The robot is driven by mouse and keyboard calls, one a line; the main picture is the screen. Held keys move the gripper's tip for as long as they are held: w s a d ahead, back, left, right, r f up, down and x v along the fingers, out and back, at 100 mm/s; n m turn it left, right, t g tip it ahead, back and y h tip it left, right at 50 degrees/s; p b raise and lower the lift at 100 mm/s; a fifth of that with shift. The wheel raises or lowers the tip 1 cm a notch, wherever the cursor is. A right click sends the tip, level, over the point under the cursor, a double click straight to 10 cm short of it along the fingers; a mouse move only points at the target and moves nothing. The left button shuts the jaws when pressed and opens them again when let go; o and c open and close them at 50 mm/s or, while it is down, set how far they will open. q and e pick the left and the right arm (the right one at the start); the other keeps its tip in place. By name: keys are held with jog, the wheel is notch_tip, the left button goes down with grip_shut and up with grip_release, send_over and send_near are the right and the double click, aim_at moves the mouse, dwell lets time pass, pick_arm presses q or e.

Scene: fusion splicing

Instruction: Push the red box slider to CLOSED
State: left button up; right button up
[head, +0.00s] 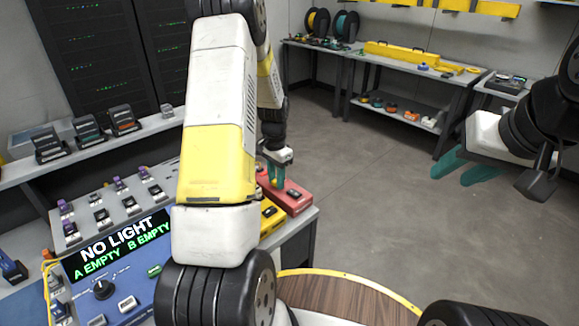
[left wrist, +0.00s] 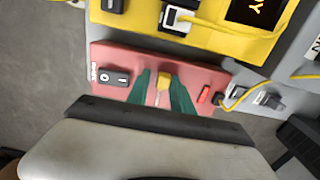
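The red box (head: 294,198) sits at the right end of the bench, and its top fills the middle of the left wrist view (left wrist: 222,80). Its yellow slider knob (left wrist: 165,83) stands above a pale slot. My left gripper (head: 272,176) is over the red box, pointing down. In the left wrist view its teal fingertips (left wrist: 163,76) are apart, one on each side of the knob; I cannot tell whether either touches it. No CLOSED marking is readable. My right gripper (head: 464,172) is in the air at the right, empty, its teal fingers apart.
A yellow box (head: 270,222) lies beside the red one. A black switch (left wrist: 114,78) and a small red part (left wrist: 204,94) are on the red box. A blue console (head: 120,262) reads NO LIGHT, A EMPTY, B EMPTY. A round wooden top (head: 335,296) is in front. Floor to the right is clear.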

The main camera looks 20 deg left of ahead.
pick_arm(q)
jog(key=shift+r, duration=0.1)
notch_tip(320, 180, up, 8)
jog(key=shift+f, duration=0.2)
jog(key=shift+r, duration=0.1)
dwell(0.3)
jog(key=s+d+r+n+t, duration=0.1)
jog(key=s+d+r, duration=0.1)
jog(key=r, duration=0.3)
jog(key=s+d+r+t, duration=0.1)
jog(key=s+d+r, duration=0.15)
jog(key=r, duration=0.25)
jog(key=s+d+r+n+t, duration=0.1)
jog(key=s+d+r, duration=0.1)
jog(key=s, duration=0.4)
jog(key=s+d+r+n+t+h, duration=0.1)
jog(key=s+d+r+n, duration=0.1)
jog(key=s+r, duration=0.3)
jog(key=s+d+r+n+t+h, duration=0.1)
jog(key=s+d+r+t, duration=0.1)
jog(key=s, duration=0.7)
notch_tip(320, 180, up, 2)
jog(key=shift+s+d+r, duration=0.15)
jog(key=shift+d+r, duration=0.05)
jog(key=shift+d, duration=0.25)
